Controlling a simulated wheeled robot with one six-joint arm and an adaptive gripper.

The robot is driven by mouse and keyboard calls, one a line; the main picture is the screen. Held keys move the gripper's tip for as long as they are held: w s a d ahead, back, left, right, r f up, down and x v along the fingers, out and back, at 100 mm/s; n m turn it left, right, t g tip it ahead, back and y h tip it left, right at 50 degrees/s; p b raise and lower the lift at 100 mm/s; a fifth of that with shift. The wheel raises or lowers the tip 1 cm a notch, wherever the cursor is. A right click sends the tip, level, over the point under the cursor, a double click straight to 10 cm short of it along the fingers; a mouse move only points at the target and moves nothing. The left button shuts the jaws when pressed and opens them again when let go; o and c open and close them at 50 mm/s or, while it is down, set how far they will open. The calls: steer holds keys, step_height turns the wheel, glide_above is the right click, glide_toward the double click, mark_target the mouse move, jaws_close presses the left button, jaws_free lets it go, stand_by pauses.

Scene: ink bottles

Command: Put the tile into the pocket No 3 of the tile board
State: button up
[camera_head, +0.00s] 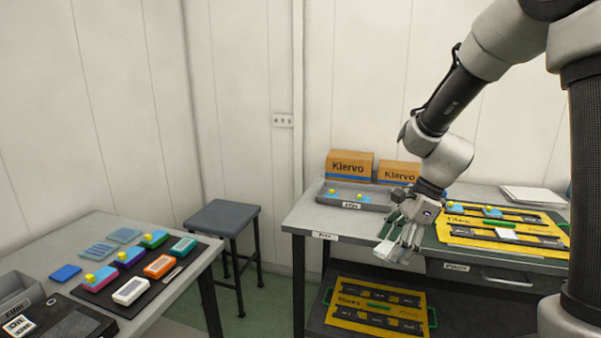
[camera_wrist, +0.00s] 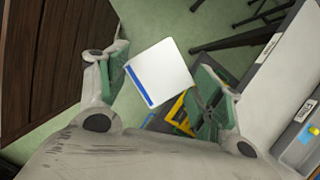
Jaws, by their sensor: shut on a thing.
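My gripper (camera_head: 402,238) is shut on a white tile (camera_head: 387,250) with a blue stripe along one edge. The tile hangs in front of the right table's front edge, left of the yellow tile board on the table. In the wrist view the tile (camera_wrist: 162,75) shows between the two green finger pads of my gripper (camera_wrist: 163,88). The yellow tile board (camera_head: 450,232) lies on the right table, with rows of dark pockets. Blue pieces with yellow knobs and a white tile (camera_head: 507,233) lie on it. Its pocket numbers are too small to read.
A second yellow board (camera_head: 345,313) lies on the lower shelf. A grey tray (camera_head: 327,197) with blue and yellow pieces and two Klervo boxes (camera_head: 349,166) stand at the back. A stool (camera_head: 222,216) and the left table (camera_head: 100,225) with coloured blocks stand apart.

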steer(key=shift+w+f+n, duration=0.1)
steer(key=shift+w+n, duration=0.1)
steer(key=shift+n, duration=0.2)
steer(key=shift+d+n+g, duration=0.2)
steer(key=shift+n+g, duration=0.3)
steer(key=shift+n, duration=0.4)
steer(key=n, duration=0.1)
steer(key=r+n+g, duration=0.1)
steer(key=shift+w+d+n+h, duration=0.3)
steer(key=shift+w+d, duration=0.05)
steer(key=shift+w, duration=0.05)
steer(key=w+d+f+n+g+h, duration=0.1)
steer(key=w+d+f+n+h, duration=0.1)
steer(key=f+n, duration=0.4)
steer(key=w+d+f+n+g+h, duration=0.1)
steer(key=w+d+f+n, duration=0.3)
steer(key=f, duration=0.4)
steer(key=w+n+h, duration=0.1)
steer(key=n, duration=0.1)
steer(key=shift+w+f+n, duration=0.2)
steer(key=shift+w+n, duration=0.1)
steer(key=shift+w, duration=0.05)
